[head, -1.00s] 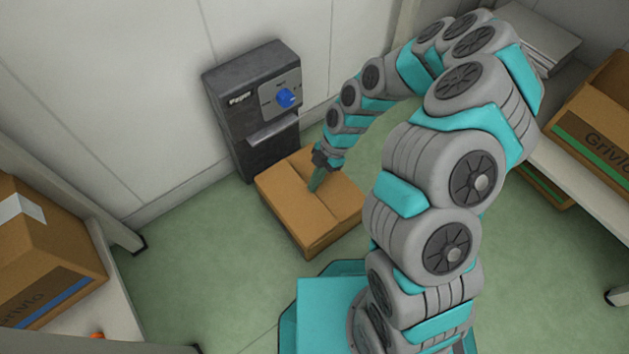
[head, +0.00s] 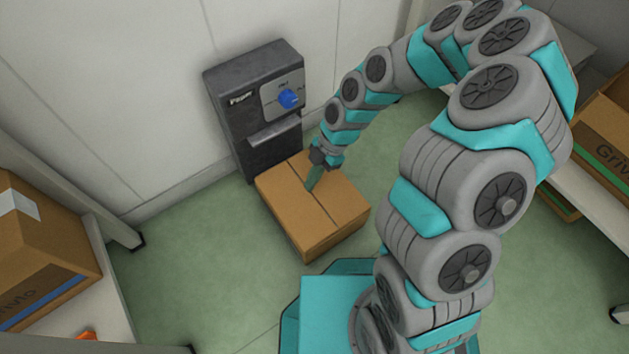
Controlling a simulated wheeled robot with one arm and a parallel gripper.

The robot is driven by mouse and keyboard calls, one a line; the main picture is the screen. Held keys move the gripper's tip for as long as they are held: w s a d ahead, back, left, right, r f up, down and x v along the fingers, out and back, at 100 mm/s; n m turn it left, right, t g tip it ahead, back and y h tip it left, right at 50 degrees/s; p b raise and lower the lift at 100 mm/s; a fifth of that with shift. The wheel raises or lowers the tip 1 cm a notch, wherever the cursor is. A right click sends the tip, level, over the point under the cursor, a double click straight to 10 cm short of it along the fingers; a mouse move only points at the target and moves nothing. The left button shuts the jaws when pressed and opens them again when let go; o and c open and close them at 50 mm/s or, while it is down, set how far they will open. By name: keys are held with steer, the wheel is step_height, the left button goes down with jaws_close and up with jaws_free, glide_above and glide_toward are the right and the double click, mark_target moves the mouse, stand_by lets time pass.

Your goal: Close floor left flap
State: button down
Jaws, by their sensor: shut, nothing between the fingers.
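A brown cardboard box (head: 330,235) stands on the green floor in front of the dark wall machine. Its left flap (head: 288,205) lies flat across the left half of the top. The right flap (head: 343,198) also looks flat, and a dark seam runs between the two. My gripper (head: 311,187) points down at the top of the box by the seam, near its middle. Its fingers are together and hold nothing. I cannot tell whether the fingertips touch the cardboard.
A dark machine with a blue knob (head: 289,98) stands against the wall behind the box. A blue-striped carton (head: 45,250) sits on a shelf at left. A green-striped carton (head: 605,130) is on the right shelf. Floor left of the box is clear.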

steer(key=w+d+f, duration=0.1)
steer(key=d, duration=0.1)
steer(key=w+d+f, duration=0.1)
steer(key=w+d, duration=0.1)
steer(key=d, duration=0.1)
steer(key=w+d+f, duration=0.1)
steer(key=w+d, duration=0.1)
steer(key=shift+w+d+f, duration=0.15)
steer(key=shift+d+f, duration=0.05)
steer(key=shift+d, duration=0.05)
steer(key=shift+r, duration=0.1)
steer(key=s+r+m+h, duration=0.1)
steer(key=s+r+m, duration=0.25)
steer(key=r, duration=0.65)
steer(key=s+r+m, duration=0.3)
steer(key=r+m, duration=0.1)
steer(key=r, duration=0.5)
steer(key=s+d+r+m+h, duration=0.1)
steer(key=s+d+r+m, duration=0.2)
steer(key=s+m, duration=0.35)
steer(key=s+d+r+m+t+h, duration=0.1)
steer(key=s+d+r+m, duration=0.3)
steer(key=s, duration=0.3)
steer(key=s+d+r+m+h, duration=0.1)
steer(key=s+d+r+m, duration=0.15)
steer(key=s+m, duration=0.45)
step_height(320, 180, up, 13)
steer(key=p, duration=1.3)
steer(key=shift+w+a, duration=0.3)
steer(key=shift+w, duration=0.05)
